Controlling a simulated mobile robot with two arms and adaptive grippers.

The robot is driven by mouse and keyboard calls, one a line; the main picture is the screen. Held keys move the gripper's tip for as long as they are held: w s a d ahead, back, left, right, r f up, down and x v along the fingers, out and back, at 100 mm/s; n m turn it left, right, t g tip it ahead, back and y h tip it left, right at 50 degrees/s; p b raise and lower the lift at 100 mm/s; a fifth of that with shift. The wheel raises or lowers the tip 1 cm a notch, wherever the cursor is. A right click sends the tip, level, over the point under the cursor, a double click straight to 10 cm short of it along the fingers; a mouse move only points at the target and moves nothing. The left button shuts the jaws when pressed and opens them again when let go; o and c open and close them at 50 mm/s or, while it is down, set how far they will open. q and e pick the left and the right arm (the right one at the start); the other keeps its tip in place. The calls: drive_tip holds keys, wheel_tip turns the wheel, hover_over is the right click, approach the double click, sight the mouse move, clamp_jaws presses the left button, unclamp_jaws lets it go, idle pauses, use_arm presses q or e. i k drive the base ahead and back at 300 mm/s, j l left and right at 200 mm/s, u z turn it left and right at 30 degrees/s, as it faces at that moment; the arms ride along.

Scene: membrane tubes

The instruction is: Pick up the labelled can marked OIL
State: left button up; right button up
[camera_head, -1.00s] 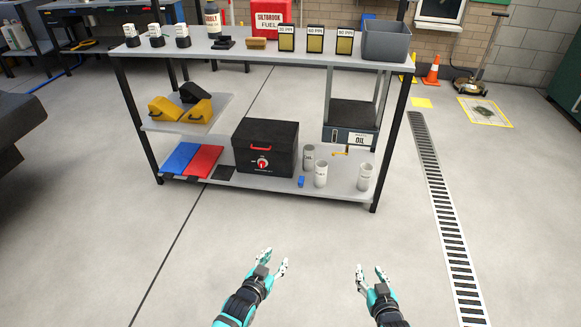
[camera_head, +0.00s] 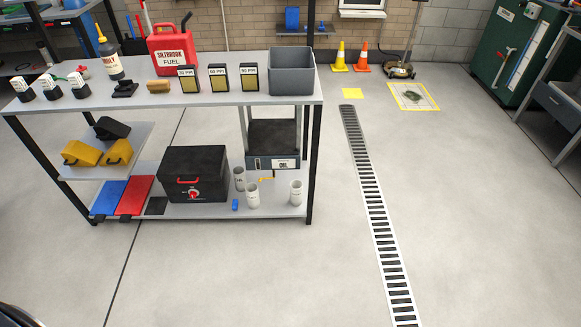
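Three pale labelled cans stand upright on the lower shelf of the metal bench: a back one (camera_head: 239,179), a front one (camera_head: 252,196) and a right one (camera_head: 296,193). Their label text is too small to read. A white OIL sign (camera_head: 286,164) is on the front of a dark drawer-like unit (camera_head: 262,163) above the cans. A small orange handle (camera_head: 267,180) shows beneath that unit. Neither of my grippers is in view, so their states cannot be seen.
The bench top (camera_head: 150,96) carries a grey bin (camera_head: 291,78), a red fuel can (camera_head: 172,50) and several small items. A black box (camera_head: 194,175) sits left of the cans. A floor drain (camera_head: 377,220) runs along the right. Open floor lies in front.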

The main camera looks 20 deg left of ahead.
sight(240, 177)
drive_tip(key=i+l+z, duration=0.25)
drive_tip(key=i+z, duration=0.2)
drive_tip(key=i, duration=0.3)
drive_tip(key=i+z, duration=0.4)
drive_tip(key=i, duration=0.35)
drive_tip(key=i+u, duration=0.35)
drive_tip(key=i, duration=0.2)
drive_tip(key=i+u, duration=0.3)
drive_tip(key=i, duration=0.25)
drive_tip(key=i+l+u, duration=0.35)
drive_tip(key=i, duration=0.15)
drive_tip(key=i+l+u, duration=0.35)
drive_tip(key=i, duration=0.15)
drive_tip(key=i+u, duration=0.3)
drive_tip(key=u, duration=0.15)
drive_tip(key=i+l+u, duration=0.15)
drive_tip(key=u, duration=0.3)
drive_tip(key=i+l+u, duration=0.25)
drive_tip(key=i+u, duration=0.2)
drive_tip(key=i+l+u, duration=0.15)
drive_tip(key=l+u, duration=0.15)
drive_tip(key=u, duration=0.15)
drive_tip(key=i+l+u, duration=0.15)
drive_tip(key=l+u, duration=0.25)
drive_tip(key=i+l+u, duration=0.1)
drive_tip(key=l+u, duration=0.35)
drive_tip(key=j, duration=0.1)
